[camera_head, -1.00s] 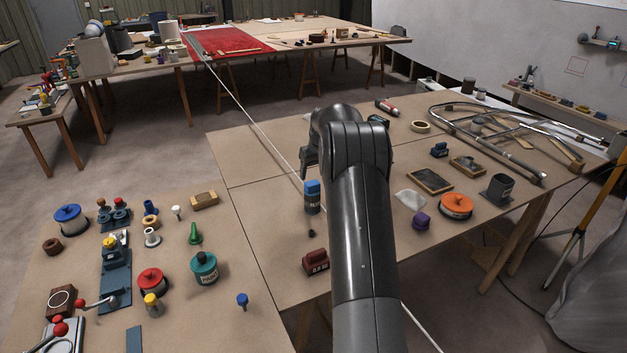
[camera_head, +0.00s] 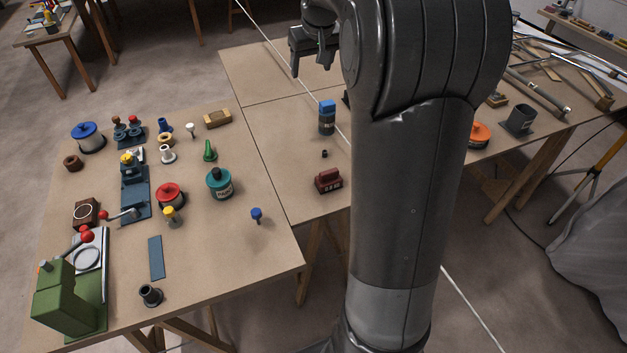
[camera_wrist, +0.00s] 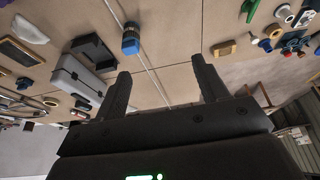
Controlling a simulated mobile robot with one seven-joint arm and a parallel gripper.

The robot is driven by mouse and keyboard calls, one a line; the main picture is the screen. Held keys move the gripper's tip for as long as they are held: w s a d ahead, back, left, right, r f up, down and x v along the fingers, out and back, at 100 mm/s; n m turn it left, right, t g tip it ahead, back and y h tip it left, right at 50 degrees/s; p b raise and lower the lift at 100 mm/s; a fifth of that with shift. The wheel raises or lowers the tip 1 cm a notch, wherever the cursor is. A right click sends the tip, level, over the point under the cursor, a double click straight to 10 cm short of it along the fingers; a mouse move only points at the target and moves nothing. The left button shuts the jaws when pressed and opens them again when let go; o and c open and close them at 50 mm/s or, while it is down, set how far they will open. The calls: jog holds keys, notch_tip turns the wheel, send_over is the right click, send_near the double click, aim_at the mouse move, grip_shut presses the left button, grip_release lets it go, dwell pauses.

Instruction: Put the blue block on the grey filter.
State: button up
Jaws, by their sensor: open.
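I cannot tell whether this is the blue block on the grey filter or one single object. It also shows near the top of the wrist view (camera_wrist: 130,44). My gripper (camera_head: 310,62) is above the table, beyond this piece and apart from it. In the wrist view my gripper (camera_wrist: 161,68) has its fingers wide apart with nothing between them. My arm hides much of the right-hand table.
A dark red block (camera_head: 328,180) and a small black piece (camera_head: 324,154) stand nearer than the blue-topped piece. A grey case (camera_wrist: 78,78) lies left of it in the wrist view. A dark grey cup (camera_head: 521,119) stands at the right. The left table (camera_head: 235,255) holds several parts.

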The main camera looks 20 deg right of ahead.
jog(key=s+a+r, duration=0.1)
jog(key=s+a, duration=0.2)
jog(key=s, duration=0.3)
jog(key=s+a+r+t, duration=0.1)
jog(key=s+a, duration=0.2)
jog(key=s, duration=0.3)
jog(key=s+a+r, duration=0.1)
jog(key=s+a, duration=0.3)
jog(key=s, duration=0.3)
jog(key=s+a+f, duration=0.1)
jog(key=s+f, duration=0.1)
jog(key=s, duration=0.5)
jog(key=s+a+f, duration=0.2)
jog(key=s+f, duration=0.1)
jog(key=s, duration=0.4)
jog(key=shift+s+a+f+t, duration=0.15)
jog(key=shift+a+f+t, duration=0.05)
jog(key=shift+t, duration=0.1)
jog(key=shift+o, duration=0.2)
